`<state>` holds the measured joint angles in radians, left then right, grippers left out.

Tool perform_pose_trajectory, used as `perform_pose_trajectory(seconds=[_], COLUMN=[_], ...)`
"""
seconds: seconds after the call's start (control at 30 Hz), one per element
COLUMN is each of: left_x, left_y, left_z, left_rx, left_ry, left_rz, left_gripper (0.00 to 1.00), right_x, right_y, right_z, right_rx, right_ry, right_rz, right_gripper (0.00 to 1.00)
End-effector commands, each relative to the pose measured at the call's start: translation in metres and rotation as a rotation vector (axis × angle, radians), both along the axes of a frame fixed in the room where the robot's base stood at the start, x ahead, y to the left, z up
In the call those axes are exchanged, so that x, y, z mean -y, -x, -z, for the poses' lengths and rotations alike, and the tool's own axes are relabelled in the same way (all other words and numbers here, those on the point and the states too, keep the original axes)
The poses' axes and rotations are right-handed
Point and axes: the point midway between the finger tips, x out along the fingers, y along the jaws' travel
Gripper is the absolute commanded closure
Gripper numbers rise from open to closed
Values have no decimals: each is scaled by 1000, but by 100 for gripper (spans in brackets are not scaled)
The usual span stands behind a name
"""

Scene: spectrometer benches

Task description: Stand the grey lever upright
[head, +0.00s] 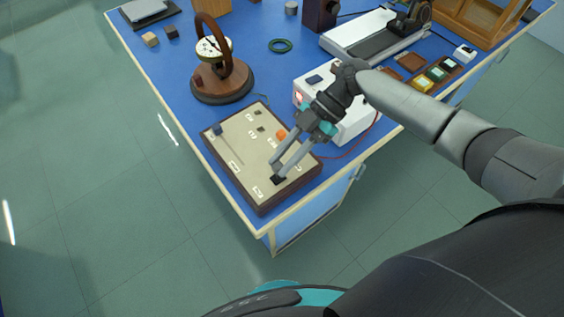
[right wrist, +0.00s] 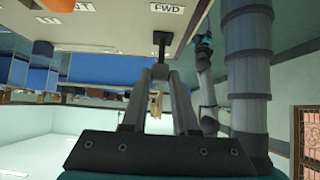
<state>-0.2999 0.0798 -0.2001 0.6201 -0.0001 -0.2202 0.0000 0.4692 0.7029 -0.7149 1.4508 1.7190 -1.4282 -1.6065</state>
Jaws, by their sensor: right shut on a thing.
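The control box (head: 230,150) has a beige top with white labels and dark wooden sides, and sits at the near corner of the blue bench. A small dark lever (head: 278,179), taken as the grey lever, stands out from the panel near its front edge. It also shows in the right wrist view (right wrist: 161,40), by a label reading FWD. My right gripper (head: 276,168) reaches down from the right with its fingertips at this lever, shut on it; the fingers also show in the right wrist view (right wrist: 160,72). The fingers partly hide the lever, so its exact tilt is unclear. My left gripper is out of view.
An orange knob (head: 282,134) and small dark switches share the panel. A wooden instrument with a brown arch (head: 222,85) stands behind it. A white box (head: 350,122) lies under my right arm, with a red cable nearby.

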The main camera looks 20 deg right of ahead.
Motion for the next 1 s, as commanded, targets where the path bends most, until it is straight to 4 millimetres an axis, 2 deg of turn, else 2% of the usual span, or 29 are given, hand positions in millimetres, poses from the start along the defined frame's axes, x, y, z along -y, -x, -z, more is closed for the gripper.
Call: perform_pose_trajectory(seconds=[0.27, 0.3, 0.53, 0.83, 1.0], left_x=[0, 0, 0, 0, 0], left_y=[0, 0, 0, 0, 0], left_z=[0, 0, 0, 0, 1], left_rx=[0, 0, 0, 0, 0], left_ry=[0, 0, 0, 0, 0], left_rz=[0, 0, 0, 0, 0], left_gripper=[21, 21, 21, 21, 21], right_x=[1, 1, 0, 2, 17], right_y=[1, 1, 0, -1, -7], right_z=[1, 1, 1, -1, -13], right_rx=[-1, -1, -1, 1, 3], right_ry=[4, 4, 2, 2, 4], right_rz=[-1, -1, 0, 1, 2], right_gripper=[100, 69, 43, 43, 43])
